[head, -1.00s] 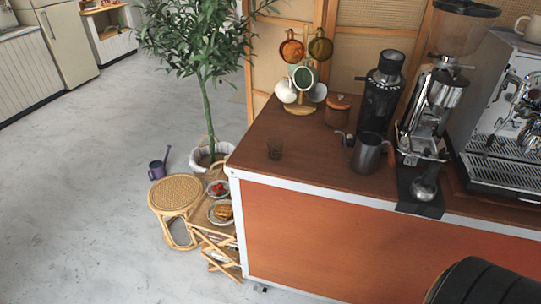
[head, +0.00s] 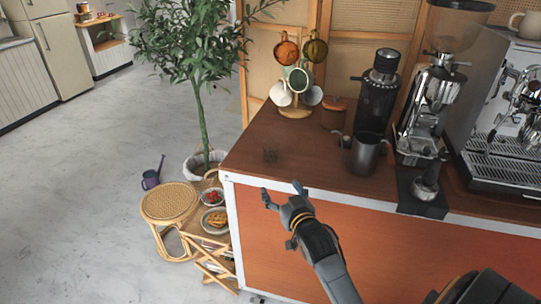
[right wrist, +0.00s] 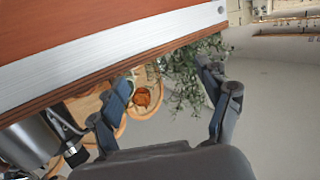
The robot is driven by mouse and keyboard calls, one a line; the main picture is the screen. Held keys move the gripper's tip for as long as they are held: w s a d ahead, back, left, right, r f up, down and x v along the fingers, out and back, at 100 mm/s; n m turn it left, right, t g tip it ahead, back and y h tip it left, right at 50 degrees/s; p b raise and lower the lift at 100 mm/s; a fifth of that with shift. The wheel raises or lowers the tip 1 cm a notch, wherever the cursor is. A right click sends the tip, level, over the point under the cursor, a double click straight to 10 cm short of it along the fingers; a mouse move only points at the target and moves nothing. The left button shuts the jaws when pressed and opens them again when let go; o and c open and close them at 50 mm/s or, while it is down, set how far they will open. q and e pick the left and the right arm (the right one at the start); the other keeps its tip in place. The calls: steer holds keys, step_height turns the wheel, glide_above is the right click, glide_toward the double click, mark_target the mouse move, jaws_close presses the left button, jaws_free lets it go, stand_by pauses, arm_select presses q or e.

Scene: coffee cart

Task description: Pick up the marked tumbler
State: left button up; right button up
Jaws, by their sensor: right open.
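In the right wrist view the open gripper (right wrist: 164,76) shows beside the counter's edge (right wrist: 110,52), and the tumbler is not visible there. My left gripper is not in view.
A dark metal jug (head: 365,153), a lidded brown jar (head: 334,114) and a mug tree (head: 296,110) stand behind and right of the tumbler. The grinder (head: 420,120) and espresso machine (head: 505,125) are farther right. A rattan stool (head: 170,203) and plant (head: 205,50) stand left.

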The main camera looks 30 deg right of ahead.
mark_target(273, 152)
steer(key=shift+m+t+h, duration=0.3)
steer(key=shift+t+h, duration=0.2)
steer(key=shift+t, duration=0.2)
steer(key=w+d+r, duration=0.1)
steer(key=w, duration=0.2)
steer(key=w+d+r, duration=0.1)
steer(key=w+d, duration=0.1)
steer(key=w, duration=0.1)
steer(key=w+d+r, duration=0.1)
steer(key=w, duration=0.2)
steer(key=shift+w+d+r+p, duration=0.1)
steer(key=shift+w+d+p, duration=0.1)
steer(key=shift+d+p, duration=0.1)
steer(key=shift+w+d+r, duration=0.15)
steer(key=shift+w+r, duration=0.1)
steer(key=shift+w, duration=0.45)
steer(key=p+x, duration=0.1)
steer(key=x, duration=0.3)
steer(key=shift+w+d, duration=0.1)
steer(key=shift+w, duration=0.05)
steer(key=c, duration=1.3)
